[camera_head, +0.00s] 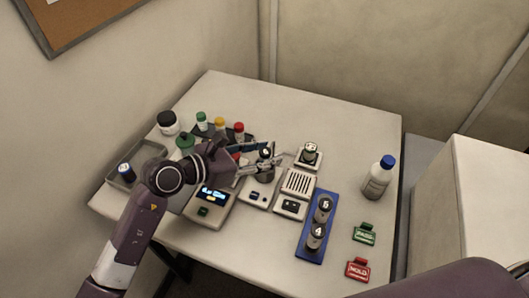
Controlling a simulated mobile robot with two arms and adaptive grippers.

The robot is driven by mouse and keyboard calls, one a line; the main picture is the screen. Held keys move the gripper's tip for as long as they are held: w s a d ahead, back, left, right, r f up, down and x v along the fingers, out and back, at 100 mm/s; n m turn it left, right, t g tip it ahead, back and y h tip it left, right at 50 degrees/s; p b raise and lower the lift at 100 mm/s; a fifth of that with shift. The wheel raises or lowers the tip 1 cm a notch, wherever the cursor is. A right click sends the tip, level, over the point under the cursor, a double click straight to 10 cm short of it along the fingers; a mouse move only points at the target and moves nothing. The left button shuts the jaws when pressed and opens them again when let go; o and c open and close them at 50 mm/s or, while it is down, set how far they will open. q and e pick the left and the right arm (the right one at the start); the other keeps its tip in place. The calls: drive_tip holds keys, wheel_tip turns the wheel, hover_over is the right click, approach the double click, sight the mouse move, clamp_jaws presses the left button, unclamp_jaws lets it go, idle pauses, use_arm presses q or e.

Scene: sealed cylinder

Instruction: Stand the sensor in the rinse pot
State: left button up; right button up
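My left gripper (274,161) reaches in from the left over the middle of the table, its fingers beside a small dark cylinder (265,172). The cylinder is at a pale device with a small display (258,192); the fingers partly hide it, and I cannot tell whether they grip it. Another dark-topped piece (310,149) stands upright on a small pale base at the back. I cannot tell for sure which piece is the sensor or which is the rinse pot. My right gripper is out of view.
The back right is clear.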

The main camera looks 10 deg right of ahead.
use_arm(q)
drive_tip(key=shift+r, duration=0.1)
drive_tip(key=shift+r, duration=0.25)
drive_tip(key=b+v, duration=0.2)
drive_tip(key=v, duration=1)
drive_tip(key=shift+f+b, duration=0.2)
drive_tip(key=shift+b, duration=0.15)
drive_tip(key=shift+a, duration=0.15)
